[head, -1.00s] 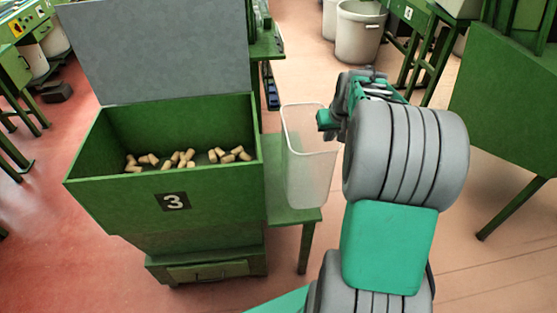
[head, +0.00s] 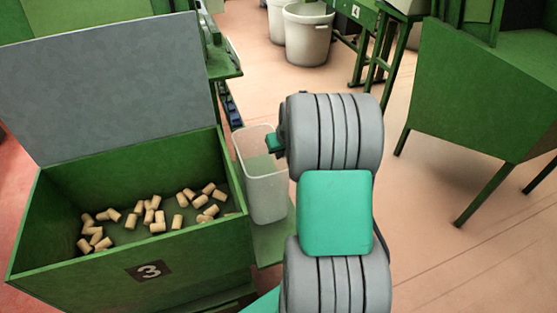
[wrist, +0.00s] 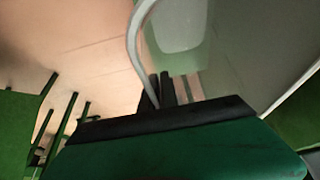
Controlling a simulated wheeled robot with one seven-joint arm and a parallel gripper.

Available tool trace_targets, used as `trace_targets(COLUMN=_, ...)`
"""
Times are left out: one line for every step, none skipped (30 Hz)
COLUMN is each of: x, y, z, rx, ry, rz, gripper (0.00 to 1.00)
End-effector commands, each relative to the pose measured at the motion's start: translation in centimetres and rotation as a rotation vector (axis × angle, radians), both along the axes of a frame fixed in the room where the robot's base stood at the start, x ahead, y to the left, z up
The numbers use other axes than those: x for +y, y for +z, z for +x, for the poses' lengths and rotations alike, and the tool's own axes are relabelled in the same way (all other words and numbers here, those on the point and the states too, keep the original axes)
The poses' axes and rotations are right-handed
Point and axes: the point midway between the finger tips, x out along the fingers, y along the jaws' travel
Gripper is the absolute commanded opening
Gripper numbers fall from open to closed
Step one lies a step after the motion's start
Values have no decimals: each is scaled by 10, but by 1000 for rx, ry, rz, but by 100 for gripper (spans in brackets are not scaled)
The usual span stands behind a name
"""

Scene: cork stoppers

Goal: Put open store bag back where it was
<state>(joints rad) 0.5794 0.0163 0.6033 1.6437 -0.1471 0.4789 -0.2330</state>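The open store bag looks like a tall, translucent whitish open-topped container (head: 263,180). It is upright beside the right wall of the green bin marked 3, above or on a low green ledge (head: 275,243); I cannot tell whether its bottom touches. A green part of my gripper (head: 276,144) shows at the bag's upper right rim in the head view; the rest is hidden behind my arm. In the wrist view, my dark fingers (wrist: 160,90) are close together on the bag's pale rim (wrist: 134,35), and the bag's inside looks empty.
The green bin (head: 130,245) holds several corks (head: 158,215), its grey lid (head: 120,90) raised. A green table (head: 490,90) stands at right and white tubs (head: 306,35) stand at the back.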

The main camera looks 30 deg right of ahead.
Motion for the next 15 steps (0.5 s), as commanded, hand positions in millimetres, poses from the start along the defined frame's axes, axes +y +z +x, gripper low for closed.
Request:
trace_targets(x=0, y=-9, z=0, rx=1, ry=-1, rz=1, gripper=0)
trace_targets(x=0, y=-14, z=0, rx=2, ry=-1, rz=1, gripper=0)
trace_targets(x=-1, y=-17, z=0, rx=0, ry=-1, rz=0, gripper=0)
trace_targets(x=-1, y=-19, z=0, rx=-2, ry=-1, rz=-1, gripper=0)
trace_targets(x=-1, y=-19, z=0, rx=-3, ry=-3, rz=-2, gripper=0)
trace_targets(x=-2, y=-19, z=0, rx=-3, ry=-3, rz=-2, gripper=0)
trace_targets(x=-2, y=-19, z=0, rx=-3, ry=-3, rz=-2, gripper=0)
trace_targets(x=-2, y=-19, z=0, rx=-3, ry=-3, rz=-2, gripper=0)
trace_targets(x=-1, y=-19, z=0, rx=-3, ry=-3, rz=-2, gripper=0)
trace_targets(x=-1, y=-19, z=0, rx=-3, ry=-3, rz=-2, gripper=0)
trace_targets(x=-1, y=-20, z=0, rx=-2, ry=-2, rz=-1, gripper=0)
trace_targets(x=-1, y=-21, z=0, rx=-2, ry=-2, rz=-1, gripper=0)
trace_targets(x=-1, y=-23, z=0, rx=-2, ry=-2, rz=-1, gripper=0)
trace_targets(x=-1, y=-24, z=0, rx=-2, ry=-2, rz=-1, gripper=0)
trace_targets(x=-1, y=-23, z=0, rx=-2, ry=-2, rz=-1, gripper=6)
